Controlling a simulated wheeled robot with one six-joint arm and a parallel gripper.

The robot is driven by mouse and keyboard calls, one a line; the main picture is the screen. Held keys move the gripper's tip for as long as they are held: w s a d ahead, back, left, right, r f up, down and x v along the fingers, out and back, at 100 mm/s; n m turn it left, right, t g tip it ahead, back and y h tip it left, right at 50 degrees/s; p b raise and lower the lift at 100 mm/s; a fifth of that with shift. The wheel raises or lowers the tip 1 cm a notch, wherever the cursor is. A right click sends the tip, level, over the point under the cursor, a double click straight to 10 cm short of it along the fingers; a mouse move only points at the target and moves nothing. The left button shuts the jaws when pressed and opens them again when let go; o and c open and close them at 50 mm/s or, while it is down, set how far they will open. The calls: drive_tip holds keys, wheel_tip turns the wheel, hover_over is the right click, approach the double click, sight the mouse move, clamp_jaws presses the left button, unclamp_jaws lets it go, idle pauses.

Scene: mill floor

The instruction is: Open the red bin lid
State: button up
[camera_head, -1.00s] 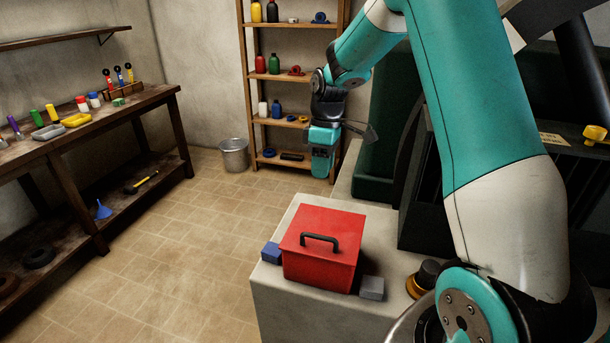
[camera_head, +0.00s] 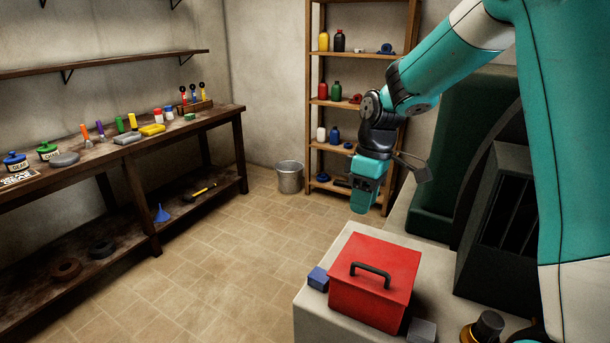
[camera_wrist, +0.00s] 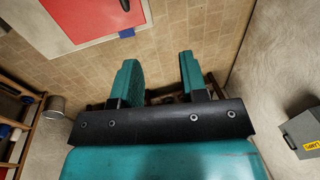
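The red bin (camera_head: 372,300) stands on a pale stone block in the head view. Its red lid (camera_head: 395,262) is shut and has a black arched handle (camera_head: 370,272) on top. My gripper (camera_head: 364,205) hangs in the air above and behind the bin, apart from the handle. In the wrist view the two teal fingers of my gripper (camera_wrist: 160,78) are spread with nothing between them. Part of the red lid (camera_wrist: 92,14) shows at the top left there, with the end of the handle (camera_wrist: 125,4) cut by the frame edge.
A blue block (camera_head: 317,278) and a grey block (camera_head: 421,330) sit beside the bin on the pale stone block (camera_head: 318,312). A dark machine (camera_head: 490,235) stands close on the right. A workbench (camera_head: 225,122), bucket (camera_head: 290,177) and shelf (camera_head: 316,60) stand farther off. The tiled floor between is clear.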

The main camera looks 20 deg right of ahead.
drive_tip(key=s+a+r+y, duration=0.1)
drive_tip(key=s+a+r, duration=0.2)
drive_tip(key=s+a, duration=0.7)
drive_tip(key=s+a+r+y, duration=0.1)
drive_tip(key=s+a+r, duration=0.3)
drive_tip(key=s+a, duration=0.65)
drive_tip(key=w+d+f+h+b, duration=0.2)
drive_tip(key=w+d+f, duration=0.2)
drive_tip(key=w+d, duration=0.95)
drive_tip(key=w+d+f, duration=0.3)
drive_tip(key=w+d, duration=0.1)
drive_tip(key=d, duration=0.4)
drive_tip(key=w+d+f, duration=0.3)
drive_tip(key=w+d, duration=0.1)
drive_tip(key=d, duration=0.3)
drive_tip(key=shift+g, duration=0.3)
drive_tip(key=p+x, duration=0.1)
drive_tip(key=x, duration=1.5)
drive_tip(key=shift+f, duration=0.4)
drive_tip(key=shift+c, duration=0.2)
drive_tip(key=shift+d, duration=0.1)
clamp_jaws()
